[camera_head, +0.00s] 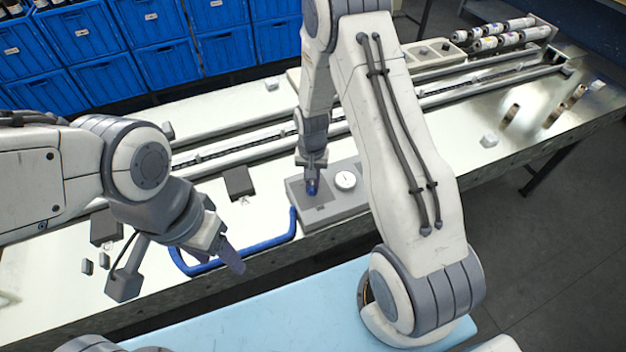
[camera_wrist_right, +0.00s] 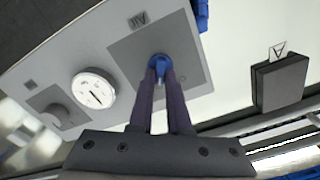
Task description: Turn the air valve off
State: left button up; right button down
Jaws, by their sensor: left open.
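The air valve is a small blue knob (camera_wrist_right: 158,62) on a dark square plate marked "AIR", on a grey panel box (camera_head: 351,206). In the head view the blue knob (camera_head: 312,187) is partly hidden under my right gripper (camera_head: 312,178). In the right wrist view my right gripper (camera_wrist_right: 160,72) points at the panel with its two fingers on either side of the knob, closed onto it. The exact turn of the knob is hard to read. My left gripper (camera_head: 232,262) is open and empty, over the near table edge by the blue hose.
A round white gauge (camera_head: 345,181) sits beside the valve, also in the right wrist view (camera_wrist_right: 93,89). A blue hose (camera_head: 270,251) loops left from the box. Dark blocks (camera_head: 238,181) stand on the table. Long rails cross behind, and blue bins (camera_head: 166,66) stand further back.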

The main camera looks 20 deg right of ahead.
dwell(0.4)
jog(key=n+b, duration=0.1)
jog(key=n, duration=0.4)
jog(key=shift+a+n, duration=0.15)
jog(key=shift+n, duration=0.25)
jog(key=n, duration=0.5)
jog(key=shift+a+n, duration=0.2)
jog(key=shift+n, duration=0.5)
jog(key=c, duration=0.9)
grip_release()
jog(key=shift+b, duration=0.3)
jog(key=shift+o, duration=0.2)
jog(key=shift+r, duration=0.15)
notch_tip(320, 180, up, 10)
jog(key=b, duration=0.1)
